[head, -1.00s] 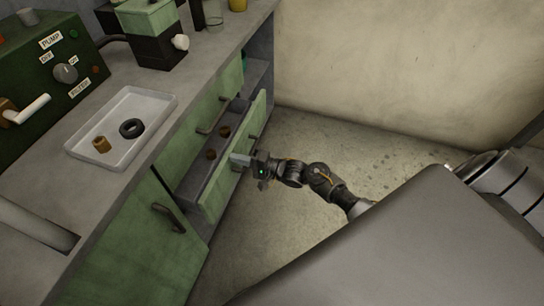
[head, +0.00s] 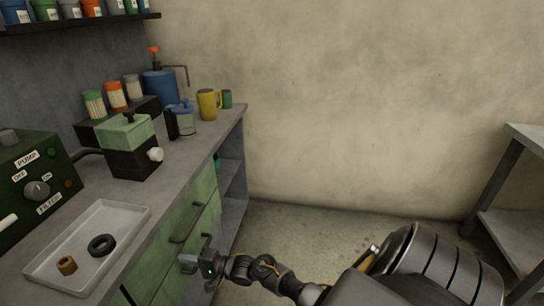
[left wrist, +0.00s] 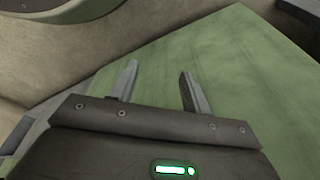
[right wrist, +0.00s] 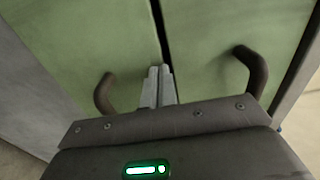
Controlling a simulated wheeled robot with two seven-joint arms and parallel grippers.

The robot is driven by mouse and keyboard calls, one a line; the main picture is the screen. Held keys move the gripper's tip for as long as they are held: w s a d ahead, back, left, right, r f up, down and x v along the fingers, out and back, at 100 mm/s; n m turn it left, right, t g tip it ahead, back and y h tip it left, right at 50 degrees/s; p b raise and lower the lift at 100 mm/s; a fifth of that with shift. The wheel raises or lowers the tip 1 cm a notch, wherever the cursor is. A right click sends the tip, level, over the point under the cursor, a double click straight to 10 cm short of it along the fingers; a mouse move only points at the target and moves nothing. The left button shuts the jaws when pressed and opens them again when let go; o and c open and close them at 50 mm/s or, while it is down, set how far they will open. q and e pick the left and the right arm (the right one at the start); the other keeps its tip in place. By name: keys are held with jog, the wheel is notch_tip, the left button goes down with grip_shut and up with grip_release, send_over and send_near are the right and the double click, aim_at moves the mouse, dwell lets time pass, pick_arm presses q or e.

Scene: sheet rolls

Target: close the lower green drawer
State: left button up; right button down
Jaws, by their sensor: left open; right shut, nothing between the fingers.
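The lower green drawer (head: 212,228) is in the cabinet under the counter in the head view, partly hidden by my right gripper (head: 190,263). No open drawer interior shows there, but I cannot tell whether its front is fully flush. In the right wrist view, my right gripper (right wrist: 160,72) is shut and empty, its fingertips at the dark gap between two green fronts, each with a dark handle; contact is unclear. My left gripper (left wrist: 158,72) is open and empty in front of a green panel (left wrist: 240,65) in the left wrist view. It is outside the head view.
A white tray (head: 128,218) with a brown ring (head: 66,266) and a black ring (head: 102,245) lies on the counter. A green-and-black machine (head: 130,145), jugs and jars stand further back. Floor shows right of the cabinet; a grey table (head: 525,140) stands at far right.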

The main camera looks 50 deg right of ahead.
jog(key=shift+w+a+r, duration=0.1)
jog(key=shift+a+r, duration=0.05)
jog(key=shift+r, duration=0.15)
pick_arm(q)
jog(key=s+a+f+p, duration=0.1)
jog(key=s+f+p, duration=0.1)
jog(key=s+f, duration=0.2)
notch_tip(320, 180, down, 3)
jog(key=shift+s+a+g+p, duration=0.3)
jog(key=shift+s+a+p, duration=0.05)
jog(key=shift+p, duration=0.05)
pick_arm(e)
jog(key=v, duration=1.4)
jog(key=shift+d+f, duration=0.25)
jog(key=shift+f, duration=0.05)
